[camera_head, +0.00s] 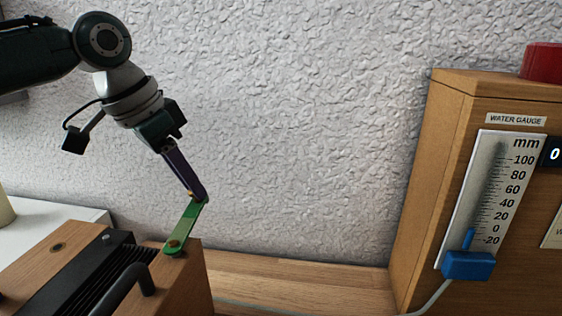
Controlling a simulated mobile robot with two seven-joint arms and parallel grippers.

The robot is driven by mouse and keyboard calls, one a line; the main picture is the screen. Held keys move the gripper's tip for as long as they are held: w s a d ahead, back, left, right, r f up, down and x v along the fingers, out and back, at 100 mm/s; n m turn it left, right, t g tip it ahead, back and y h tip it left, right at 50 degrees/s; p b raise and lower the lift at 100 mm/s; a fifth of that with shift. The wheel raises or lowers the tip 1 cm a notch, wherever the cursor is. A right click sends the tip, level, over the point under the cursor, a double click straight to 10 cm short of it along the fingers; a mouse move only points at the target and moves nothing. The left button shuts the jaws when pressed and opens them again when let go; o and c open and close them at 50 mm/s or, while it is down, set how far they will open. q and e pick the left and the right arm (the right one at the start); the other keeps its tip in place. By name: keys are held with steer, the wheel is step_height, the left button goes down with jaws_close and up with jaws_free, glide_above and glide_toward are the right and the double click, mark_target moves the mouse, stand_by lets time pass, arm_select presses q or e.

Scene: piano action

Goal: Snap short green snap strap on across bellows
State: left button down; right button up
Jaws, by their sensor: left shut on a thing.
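The short green strap (187,224) slants up from the right wooden end of the bellows unit. Its lower end lies at a brass stud on that block, and its upper end is at my left gripper. My left gripper (200,196) comes down from above and is shut on the strap's upper end, raised above the block. The black pleated bellows (100,275) lies between wooden ends at the lower left. Whether the lower end is fastened to the stud cannot be told for sure. My right gripper is not in view.
A black curved handle (125,285) stands up in front of the bellows. A wooden cabinet (412,205) with a water gauge (492,195) and blue slider (467,265) stands at the right. The wooden bench (300,283) between is mostly clear, with a thin tube along its front.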

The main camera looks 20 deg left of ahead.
arm_select(q)
steer(key=s+a+n+y+p, duration=0.1)
steer(key=s+n+p, duration=0.2)
steer(key=p, duration=0.3)
steer(key=s+a+n+y+p, duration=0.2)
steer(key=s+n+p, duration=0.1)
steer(key=n+p, duration=0.3)
steer(key=s+a+n+y+p, duration=0.2)
steer(key=n+p, duration=0.3)
steer(key=p, duration=0.3)
steer(key=shift+s+a+r+g, duration=0.15)
steer(key=shift+s+g, duration=0.25)
steer(key=shift+s, duration=0.25)
steer(key=shift+s+n+g+y+p, duration=0.4)
steer(key=shift+s+n+p, duration=0.5)
steer(key=shift+n, duration=0.5)
steer(key=shift+s, duration=0.15)
steer(key=c, duration=0.6)
jaws_free()
